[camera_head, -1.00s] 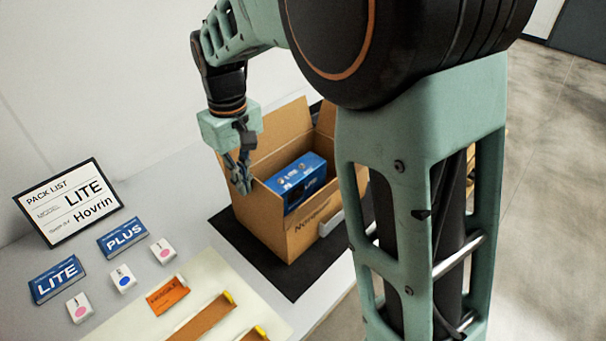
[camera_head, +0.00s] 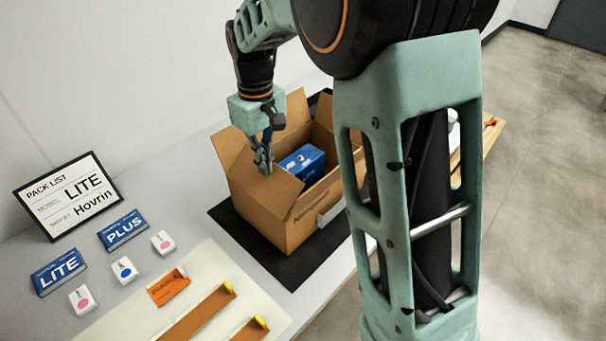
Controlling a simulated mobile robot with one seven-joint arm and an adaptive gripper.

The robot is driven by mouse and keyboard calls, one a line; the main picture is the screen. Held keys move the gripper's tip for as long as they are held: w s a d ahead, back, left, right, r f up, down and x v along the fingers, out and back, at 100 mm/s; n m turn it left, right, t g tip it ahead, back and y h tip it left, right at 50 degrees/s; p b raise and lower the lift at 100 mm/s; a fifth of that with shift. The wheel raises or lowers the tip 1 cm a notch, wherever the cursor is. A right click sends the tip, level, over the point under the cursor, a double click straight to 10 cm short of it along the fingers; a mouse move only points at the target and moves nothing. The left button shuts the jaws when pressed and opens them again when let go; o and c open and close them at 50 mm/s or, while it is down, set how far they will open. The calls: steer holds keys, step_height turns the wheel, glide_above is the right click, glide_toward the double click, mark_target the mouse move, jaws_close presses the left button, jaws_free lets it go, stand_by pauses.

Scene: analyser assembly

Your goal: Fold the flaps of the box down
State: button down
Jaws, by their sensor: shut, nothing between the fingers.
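The cardboard box (camera_head: 282,228) stands on a black mat (camera_head: 238,238), partly hidden behind my arm on its right. A blue carton (camera_head: 303,164) lies inside it. The near-left flap (camera_head: 274,190) lies folded inward over part of the opening, sloping. The left flap (camera_head: 232,154) stands up and leans outward. The back flap (camera_head: 297,107) also stands up. The right side of the box is mostly hidden by my arm. My gripper (camera_head: 265,170) is shut and empty, pointing down at the inner end of the near-left flap; it looks to touch it.
A pack list sign reading LITE (camera_head: 70,195) stands at the left. Blue LITE (camera_head: 57,271) and PLUS (camera_head: 123,230) packs and small white boxes lie before it. An orange packet (camera_head: 168,287) and cardboard strips (camera_head: 200,313) lie on a pale sheet at the front.

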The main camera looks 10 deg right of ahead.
steer(key=shift+w+d+f+b, duration=0.3)
steer(key=shift+w+d+f, duration=0.25)
steer(key=shift+d+f, duration=0.25)
steer(key=shift+w+d+f+b, duration=0.2)
steer(key=shift+f+b, duration=0.05)
steer(key=shift+f, duration=0.25)
steer(key=shift+w+d+f+b, duration=0.15)
steer(key=shift+d+f+b, duration=0.1)
steer(key=shift+f, duration=0.7)
steer(key=shift+r, duration=0.1)
step_height(320, 180, up, 7)
steer(key=p, duration=0.5)
glide_above(275, 168)
steer(key=w, duration=0.2)
steer(key=shift+s+r, duration=0.2)
